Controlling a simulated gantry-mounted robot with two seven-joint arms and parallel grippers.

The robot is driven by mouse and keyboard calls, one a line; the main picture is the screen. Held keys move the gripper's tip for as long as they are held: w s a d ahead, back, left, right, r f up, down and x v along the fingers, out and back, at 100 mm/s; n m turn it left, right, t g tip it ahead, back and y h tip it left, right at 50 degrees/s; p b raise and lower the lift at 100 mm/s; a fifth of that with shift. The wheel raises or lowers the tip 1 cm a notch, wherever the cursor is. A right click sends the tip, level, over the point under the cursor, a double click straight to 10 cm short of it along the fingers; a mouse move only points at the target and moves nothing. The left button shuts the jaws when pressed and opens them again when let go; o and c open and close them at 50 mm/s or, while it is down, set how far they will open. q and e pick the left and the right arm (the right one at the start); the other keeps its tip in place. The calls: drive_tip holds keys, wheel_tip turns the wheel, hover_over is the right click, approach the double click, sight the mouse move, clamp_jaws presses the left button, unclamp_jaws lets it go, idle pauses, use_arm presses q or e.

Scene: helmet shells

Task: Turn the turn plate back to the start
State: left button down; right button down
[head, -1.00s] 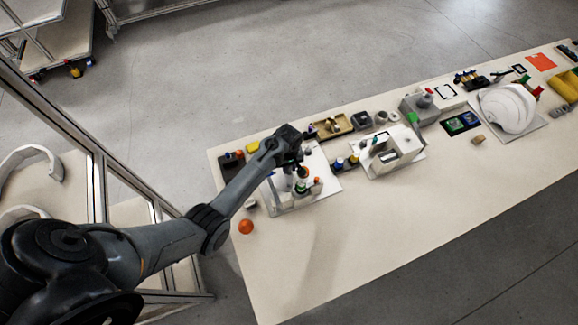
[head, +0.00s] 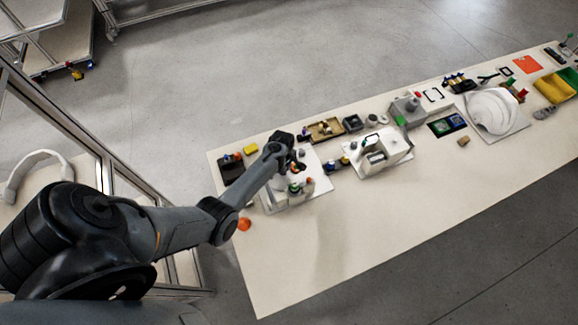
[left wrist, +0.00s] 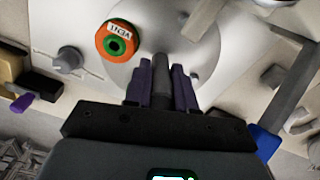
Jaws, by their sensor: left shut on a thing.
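The turn plate (left wrist: 165,22) is a pale grey round disc in the left wrist view. A short dark upright handle (left wrist: 161,72) stands at its near edge. My left gripper (left wrist: 162,88) is shut on this handle, one dark finger on each side. An orange and green ring with a white label (left wrist: 117,40) sits on the left part of the disc. In the head view, my left gripper (head: 290,163) is over the white station (head: 318,182) at the table's left end, and my arm hides much of the plate. My right gripper is not in view.
A grey knob (left wrist: 68,60) and a blue bar (left wrist: 264,142) flank the plate. On the table (head: 330,250), a white machine (head: 385,150) stands right of the station. A white helmet shell (head: 492,108) lies further right. An orange ball (head: 244,224) lies near the left edge.

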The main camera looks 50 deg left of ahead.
use_arm(q)
drive_tip(key=c, duration=1.2)
unclamp_jaws()
drive_tip(key=shift+r, duration=0.55)
wheel_tip(320, 180, up, 10)
drive_tip(key=shift+f+p, duration=0.15)
drive_tip(key=shift+p, duration=0.45)
drive_tip(key=shift+s, duration=0.1)
